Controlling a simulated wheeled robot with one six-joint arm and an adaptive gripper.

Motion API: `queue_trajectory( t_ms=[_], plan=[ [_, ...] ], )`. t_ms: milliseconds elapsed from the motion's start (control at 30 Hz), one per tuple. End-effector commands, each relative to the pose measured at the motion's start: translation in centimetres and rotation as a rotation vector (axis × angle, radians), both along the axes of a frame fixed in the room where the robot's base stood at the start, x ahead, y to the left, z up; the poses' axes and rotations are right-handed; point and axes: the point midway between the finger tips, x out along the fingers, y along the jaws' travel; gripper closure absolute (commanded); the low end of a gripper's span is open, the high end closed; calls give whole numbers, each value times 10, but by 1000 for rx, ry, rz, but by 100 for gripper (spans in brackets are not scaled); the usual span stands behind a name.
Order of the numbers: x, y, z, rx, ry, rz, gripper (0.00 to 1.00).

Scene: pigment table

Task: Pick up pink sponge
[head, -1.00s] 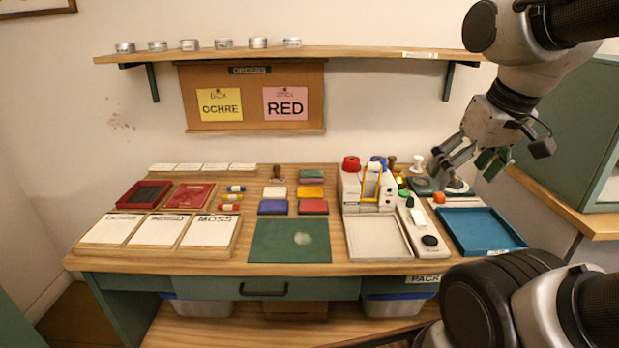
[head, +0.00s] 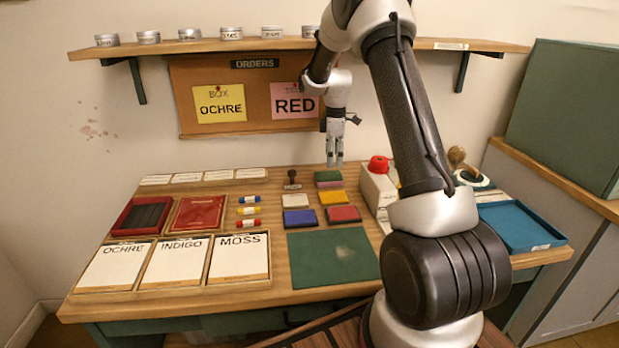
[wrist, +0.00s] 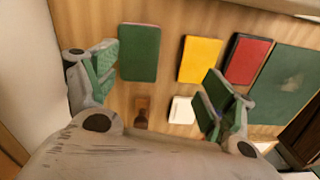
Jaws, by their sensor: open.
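I cannot make out a clearly pink sponge in either view. In the head view a small block with a green top (head: 328,176) has a dull pinkish strip at its front edge; I cannot tell what that strip is. My gripper (head: 335,164) points down above the back of the table, close to this block. In the wrist view my gripper (wrist: 160,88) is open and empty, its fingers wide apart. The green block (wrist: 139,52) lies below, between and ahead of the fingers.
Yellow (head: 333,197), red (head: 343,214), blue (head: 300,218) and cream (head: 295,200) pads lie close by. A dark-handled stamp (head: 292,181) stands left of the green block. A green mat (head: 333,257) lies in front. A shelf (head: 200,50) overhangs the back. My arm hides part of the right side.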

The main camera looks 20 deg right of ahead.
Motion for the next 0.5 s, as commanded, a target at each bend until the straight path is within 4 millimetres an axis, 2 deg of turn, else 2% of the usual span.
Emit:
queue_trajectory(
  t_ms=[33, 133, 500],
  plan=[
    [9, -4, -7, 0, -4, 57, 17],
    [19, -7, -15, -1, -10, 143, 17],
    [24, -8, -52, -1, -11, 176, 17]
  ],
)
